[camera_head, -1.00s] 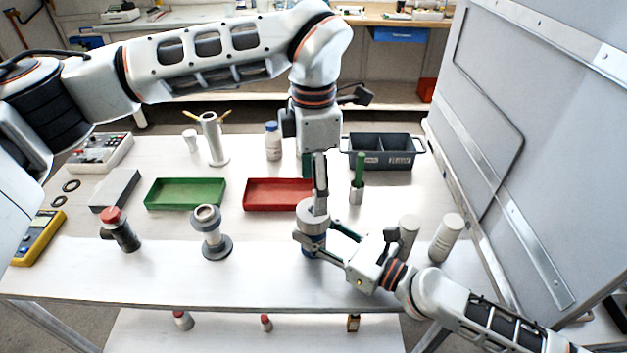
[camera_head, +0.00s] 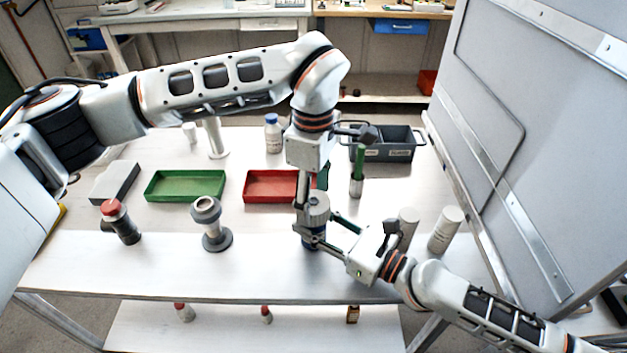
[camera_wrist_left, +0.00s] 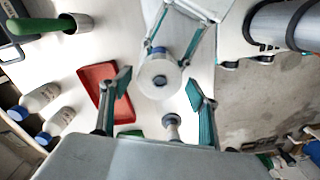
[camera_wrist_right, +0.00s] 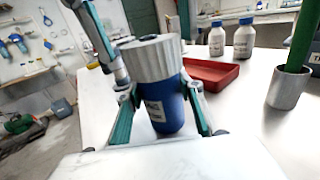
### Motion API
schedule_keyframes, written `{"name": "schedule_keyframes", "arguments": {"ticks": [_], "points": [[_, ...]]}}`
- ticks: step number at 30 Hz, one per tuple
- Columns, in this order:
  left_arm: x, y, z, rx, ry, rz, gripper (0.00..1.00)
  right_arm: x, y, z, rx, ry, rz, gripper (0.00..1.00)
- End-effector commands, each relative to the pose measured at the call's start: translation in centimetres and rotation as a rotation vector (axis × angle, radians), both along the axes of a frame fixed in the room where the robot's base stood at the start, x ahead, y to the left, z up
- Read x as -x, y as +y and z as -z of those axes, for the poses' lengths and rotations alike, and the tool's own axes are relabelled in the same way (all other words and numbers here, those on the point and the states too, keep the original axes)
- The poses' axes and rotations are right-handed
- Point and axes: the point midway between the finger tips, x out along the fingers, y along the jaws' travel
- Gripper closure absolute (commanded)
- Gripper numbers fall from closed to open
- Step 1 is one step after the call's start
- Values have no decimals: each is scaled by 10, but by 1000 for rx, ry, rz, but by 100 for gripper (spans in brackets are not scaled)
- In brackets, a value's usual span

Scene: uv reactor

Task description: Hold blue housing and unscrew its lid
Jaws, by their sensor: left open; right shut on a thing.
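The blue housing (camera_head: 311,242) stands upright near the table's front edge, topped by a ribbed grey-white lid (camera_head: 315,205). Both show large in the right wrist view, the housing (camera_wrist_right: 165,112) below the lid (camera_wrist_right: 152,60). My right gripper (camera_head: 318,239) is shut on the housing, one finger on each side. My left gripper (camera_head: 311,192) points down over the lid with its fingers open. In the left wrist view the round lid top (camera_wrist_left: 158,80) lies ahead, between and beyond the spread fingers; I see no contact. One left finger (camera_wrist_right: 97,35) shows left of the lid in the right wrist view.
A red tray (camera_head: 270,198) and a green tray (camera_head: 185,198) lie behind. White bottles (camera_head: 446,230) stand right, near a grey panel (camera_head: 500,130). A green-handled tool (camera_head: 357,170) stands behind.

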Motion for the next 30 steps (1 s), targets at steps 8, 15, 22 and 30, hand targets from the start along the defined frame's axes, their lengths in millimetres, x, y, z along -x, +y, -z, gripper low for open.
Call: {"name": "schedule_keyframes", "arguments": {"ticks": [8, 15, 22, 30], "points": [[0, 0, 22, 0, -1, 0, 39, 0, 0, 0, -1, -1, 0, 100], [0, 0, 22, 0, -1, 0, 39, 0, 0, 0, -1, -1, 0, 100], [0, 0, 22, 0, -1, -1, 78, 0, 0, 0, -1, -1, 0, 100], [-1, 0, 22, 0, -1, -138, 78, 0, 0, 0, -1, -1, 0, 100]]}}
